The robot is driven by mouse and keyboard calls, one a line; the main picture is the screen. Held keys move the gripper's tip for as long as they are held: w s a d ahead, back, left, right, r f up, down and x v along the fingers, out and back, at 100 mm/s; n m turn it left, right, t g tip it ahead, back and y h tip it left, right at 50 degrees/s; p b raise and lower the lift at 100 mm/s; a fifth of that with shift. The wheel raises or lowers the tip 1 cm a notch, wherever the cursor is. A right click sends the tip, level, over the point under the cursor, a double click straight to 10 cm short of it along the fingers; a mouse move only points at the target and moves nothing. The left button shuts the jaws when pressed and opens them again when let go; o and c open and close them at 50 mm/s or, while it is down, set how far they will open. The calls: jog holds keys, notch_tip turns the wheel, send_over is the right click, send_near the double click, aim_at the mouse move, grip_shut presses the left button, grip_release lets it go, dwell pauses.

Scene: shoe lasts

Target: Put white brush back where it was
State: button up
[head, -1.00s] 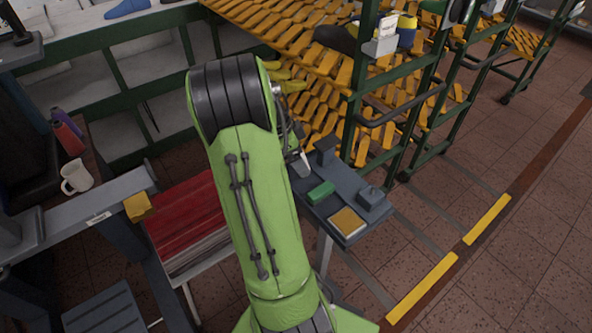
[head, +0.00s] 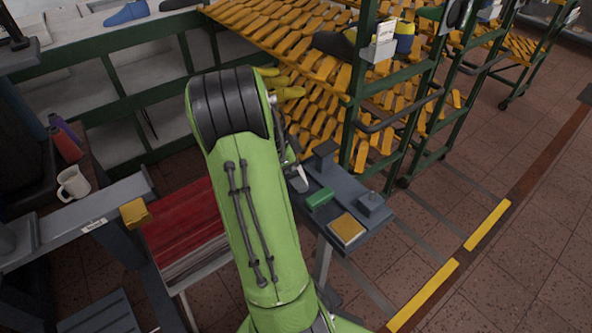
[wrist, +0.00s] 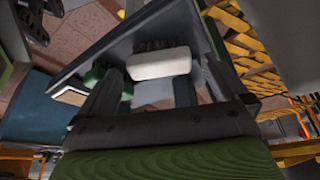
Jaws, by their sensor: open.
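The white brush (wrist: 160,65) shows in the wrist view, a pale block with dark bristles on its table side. It lies just ahead of my open gripper (wrist: 148,80), across the gap between the fingertips. I cannot tell whether it touches the fingers or the tabletop. The green brush (head: 319,198) lies on the small grey table (head: 330,222); in the wrist view it (wrist: 122,90) is partly hidden by a finger. In the head view my green arm hides most of the gripper, and I cannot make out the white brush surely.
A yellow-topped block (head: 346,229) and a grey fixture (head: 372,204) stand on the small table's right part. A rack with yellow slats (head: 310,95) stands close behind. Red stacked sheets (head: 185,225) lie left of my arm. A white mug (head: 73,182) stands far left.

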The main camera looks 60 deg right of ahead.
jog(key=w+a+r+n+t+p, duration=0.1)
jog(key=w+a+r+n+p, duration=0.15)
jog(key=a+r, duration=0.35)
jog(key=w+a+r+n+t+p, duration=0.1)
jog(key=w+a+r+n+t, duration=0.2)
jog(key=r, duration=0.6)
jog(key=s+a+r+n+t+y, duration=0.1)
jog(key=s+a+n+t, duration=0.1)
jog(key=a+n, duration=0.9)
jog(key=s+a+r+n+t+y, duration=0.2)
jog(key=s+a+n+t, duration=0.1)
jog(key=a+n, duration=0.8)
jog(key=s+a, duration=0.1)
jog(key=a, duration=0.4)
jog(key=shift+s, duration=0.3)
jog(key=shift+r, duration=0.2)
notch_tip(320, 180, up, 8)
jog(key=p, duration=0.7)
jog(key=shift+f, duration=0.15)
